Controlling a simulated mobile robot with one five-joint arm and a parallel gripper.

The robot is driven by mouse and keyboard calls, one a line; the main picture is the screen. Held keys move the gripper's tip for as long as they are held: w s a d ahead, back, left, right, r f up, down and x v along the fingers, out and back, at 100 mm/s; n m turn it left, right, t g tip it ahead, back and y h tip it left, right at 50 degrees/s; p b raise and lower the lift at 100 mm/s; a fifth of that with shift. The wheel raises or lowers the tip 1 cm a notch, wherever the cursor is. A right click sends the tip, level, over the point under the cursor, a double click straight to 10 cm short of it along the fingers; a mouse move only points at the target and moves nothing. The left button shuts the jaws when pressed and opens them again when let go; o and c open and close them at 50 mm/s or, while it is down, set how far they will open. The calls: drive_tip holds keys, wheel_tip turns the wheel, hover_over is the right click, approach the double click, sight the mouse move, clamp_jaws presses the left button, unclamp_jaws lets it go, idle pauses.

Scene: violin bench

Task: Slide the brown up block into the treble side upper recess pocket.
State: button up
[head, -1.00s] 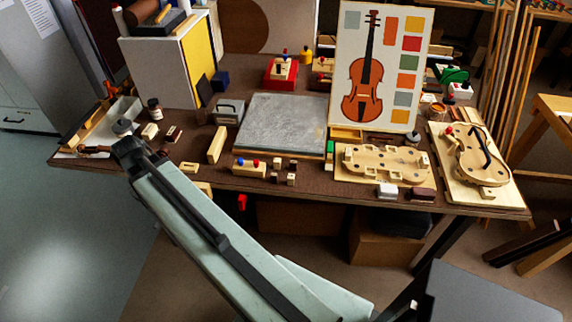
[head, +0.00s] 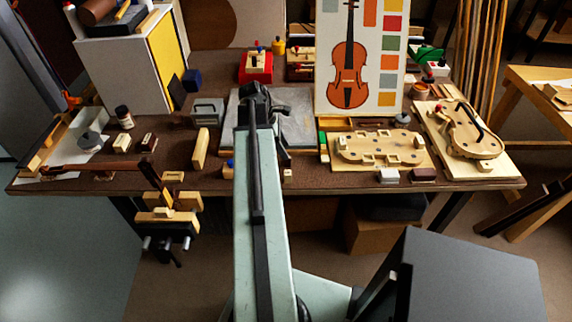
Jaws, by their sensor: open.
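I cannot tell which recess is the treble side upper pocket. A dark brown block (head: 423,175) lies at the board's front right edge. Another dark brown block with a pale part (head: 148,142) lies at the left of the bench. Which block is the brown up block is unclear. My arm hides several small blocks near the bench front.
The grey slab (head: 302,104) lies mid-bench, with an upright violin picture (head: 349,62) behind the mould board. A violin body on a board (head: 470,135) lies far right. A wooden clamp (head: 168,216) juts from the front edge at left.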

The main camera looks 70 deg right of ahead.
drive_tip(key=b+x, duration=0.1)
drive_tip(key=x, duration=0.1)
drive_tip(key=b+x, duration=0.2)
drive_tip(key=w+b+x, duration=0.1)
drive_tip(key=b+x, duration=0.1)
drive_tip(key=shift+f, duration=0.15)
drive_tip(key=shift+s, duration=0.15)
clamp_jaws()
